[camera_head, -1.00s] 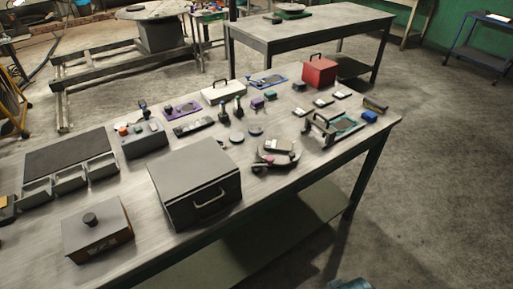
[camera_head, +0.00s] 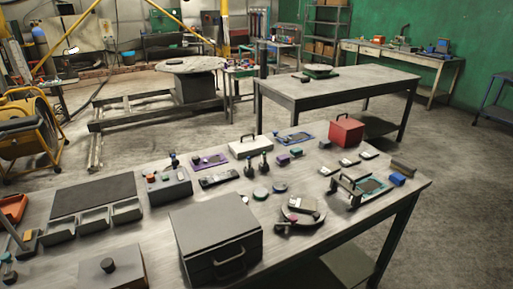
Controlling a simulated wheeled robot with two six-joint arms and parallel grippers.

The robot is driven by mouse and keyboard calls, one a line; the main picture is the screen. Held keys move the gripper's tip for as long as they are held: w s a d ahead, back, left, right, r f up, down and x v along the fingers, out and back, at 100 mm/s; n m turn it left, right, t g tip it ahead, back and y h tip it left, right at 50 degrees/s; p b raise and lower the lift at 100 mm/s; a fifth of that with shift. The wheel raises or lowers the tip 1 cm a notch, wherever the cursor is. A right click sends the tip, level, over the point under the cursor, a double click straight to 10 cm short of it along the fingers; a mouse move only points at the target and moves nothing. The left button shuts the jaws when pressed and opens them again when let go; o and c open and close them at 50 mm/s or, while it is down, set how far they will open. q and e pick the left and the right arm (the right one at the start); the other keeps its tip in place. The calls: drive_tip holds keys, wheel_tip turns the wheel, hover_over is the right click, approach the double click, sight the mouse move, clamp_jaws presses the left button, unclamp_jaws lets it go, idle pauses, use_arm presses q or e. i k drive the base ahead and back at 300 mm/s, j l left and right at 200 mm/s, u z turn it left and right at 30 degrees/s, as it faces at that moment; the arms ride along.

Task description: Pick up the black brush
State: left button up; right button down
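I cannot make out a black brush for certain at this size. A dark oblong block (camera_head: 403,166) lies near the far right corner of the workbench (camera_head: 330,240), beside a blue block (camera_head: 397,179). A flat dark oblong item (camera_head: 218,179) lies near the bench's middle, behind the large grey box. Two small dark upright items (camera_head: 263,164) stand to its right. Neither of my grippers is in view.
A large grey box (camera_head: 215,235) with a handle stands at the front. A red box (camera_head: 347,131), a round dish (camera_head: 302,212) and a grey tray (camera_head: 92,195) share the crowded bench. A second table (camera_head: 340,86) stands behind; open floor lies right.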

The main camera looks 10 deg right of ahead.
sight(404, 167)
drive_tip(key=k+j+z, duration=0.1)
drive_tip(key=z, duration=1.2)
